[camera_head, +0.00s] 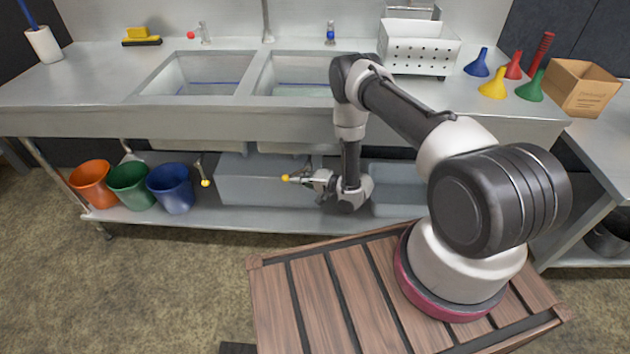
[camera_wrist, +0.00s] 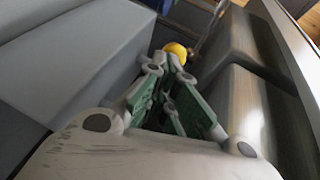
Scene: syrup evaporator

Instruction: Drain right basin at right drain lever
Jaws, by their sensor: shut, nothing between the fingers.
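The right basin (camera_head: 262,84) is set in the steel counter, partly hidden on its right by my arm. The left basin (camera_head: 150,87) is beside it. Below the counter, the right drain lever ends in a yellow knob (camera_head: 285,178). My gripper (camera_head: 305,181) is under the counter, just right of this knob and pointing toward it. In the wrist view, the yellow knob (camera_wrist: 176,50) shows just beyond the fingertips (camera_wrist: 172,66). The fingers are shut and hold nothing. I cannot tell whether they touch the knob. The left drain lever's yellow knob (camera_head: 206,183) hangs further left.
Orange (camera_head: 90,184), green (camera_head: 131,185) and blue (camera_head: 171,188) buckets stand on the lower shelf (camera_head: 240,221) at left. A grey box (camera_head: 245,182) sits behind the levers. The counter edge (camera_head: 200,124) is above my gripper. Funnels and a cardboard box (camera_head: 583,88) lie at right.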

